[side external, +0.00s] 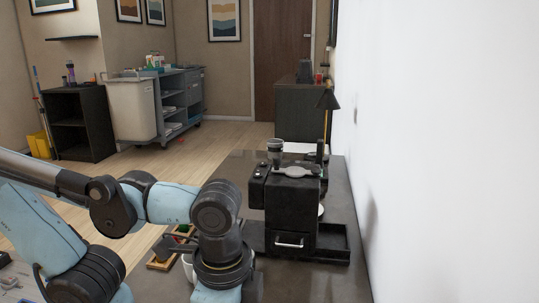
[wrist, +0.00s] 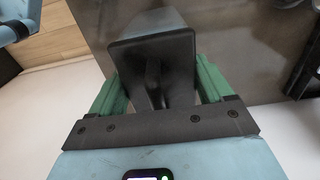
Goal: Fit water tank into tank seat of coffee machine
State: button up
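The black coffee machine (side external: 289,205) stands on the dark counter in the side view. A silver handle is on its front, and I cannot make out the tank seat. In the wrist view my gripper (wrist: 162,70) has its green fingers on both sides of a dark, box-like piece with a recessed face, which looks like the water tank (wrist: 178,45). The fingers appear to press on its sides. In the side view my gripper's fingers and this piece cannot be made out; my wrist is at the bottom, left of the machine.
A black open tray (side external: 334,245) adjoins the machine. The white wall (side external: 440,150) bounds the right. The dark counter (side external: 315,285) is clear in front of the machine.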

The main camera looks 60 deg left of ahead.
jog(key=o, duration=0.3)
jog(key=shift+r, duration=0.1)
notch_tip(320, 180, up, 12)
jog(key=shift+w+f, duration=0.1)
jog(key=w+a+f+n+t, duration=0.2)
jog(key=w+a+f+n, duration=0.1)
jog(key=w+a, duration=0.1)
jog(key=w+a+f+n+t, duration=0.2)
jog(key=w+a+f, duration=0.1)
jog(key=w, duration=0.1)
jog(key=w+a+f+n+t, duration=0.2)
jog(key=w+a+f+n, duration=0.1)
jog(key=w+a+f, duration=0.1)
jog(key=shift+w+a+n+t, duration=0.3)
jog(key=shift+w+a+t, duration=0.1)
jog(key=shift+w, duration=0.1)
jog(key=shift+w+a+f, duration=0.1)
jog(key=shift+w+a, duration=0.05)
jog(key=shift+a, duration=0.2)
jog(key=shift+c, duration=1)
jog(key=shift+a, duration=0.1)
jog(key=shift+c, duration=1.3)
jog(key=c, duration=0.9)
